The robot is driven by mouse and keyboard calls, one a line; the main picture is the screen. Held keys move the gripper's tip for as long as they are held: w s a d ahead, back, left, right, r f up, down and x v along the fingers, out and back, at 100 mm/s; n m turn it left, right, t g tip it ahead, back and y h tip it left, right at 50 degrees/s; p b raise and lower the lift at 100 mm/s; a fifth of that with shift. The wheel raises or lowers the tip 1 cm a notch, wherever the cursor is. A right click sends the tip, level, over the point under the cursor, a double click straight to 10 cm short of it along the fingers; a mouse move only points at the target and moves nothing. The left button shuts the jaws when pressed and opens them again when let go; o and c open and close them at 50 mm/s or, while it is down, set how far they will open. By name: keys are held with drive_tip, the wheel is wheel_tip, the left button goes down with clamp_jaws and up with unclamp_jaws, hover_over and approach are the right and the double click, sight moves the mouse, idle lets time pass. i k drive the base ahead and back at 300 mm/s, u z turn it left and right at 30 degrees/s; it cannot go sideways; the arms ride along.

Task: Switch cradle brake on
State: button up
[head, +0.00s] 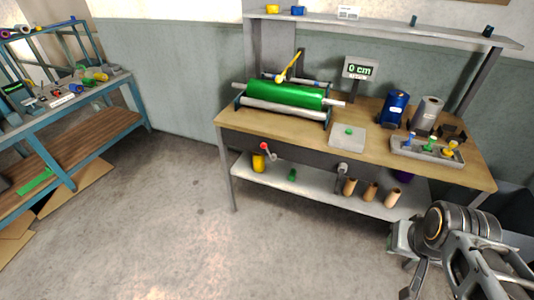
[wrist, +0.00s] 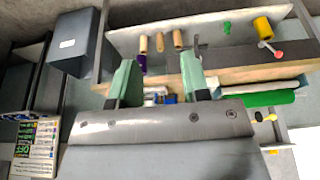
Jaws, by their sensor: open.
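The cradle (head: 285,112) on the wooden bench holds a large green foil roll (head: 283,95). A yellow lever (head: 291,66) stands up at a slant above the roll. A red-knobbed lever (head: 266,149) is on the bench's front panel, below the cradle; it also shows in the wrist view (wrist: 277,53). I cannot tell which lever is the cradle brake, nor its setting. My gripper (head: 407,258) is in front of the bench at lower right, well away from the cradle. In the wrist view its green fingers (wrist: 158,68) are apart with nothing held between them.
The bench (head: 222,118) also carries a display reading 0 cm (head: 360,69), a white box with a green button (head: 348,137), and a grey tray (head: 428,152). Cardboard tubes (head: 370,191) stand on the lower shelf. A blue workbench (head: 68,123) is at left. The floor between is clear.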

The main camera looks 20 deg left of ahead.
sight(268, 152)
drive_tip(key=k, duration=0.6)
drive_tip(key=u, duration=0.9)
drive_tip(key=i, duration=1.1)
drive_tip(key=u, duration=1)
drive_tip(key=i, duration=0.95)
drive_tip(key=u, duration=0.05)
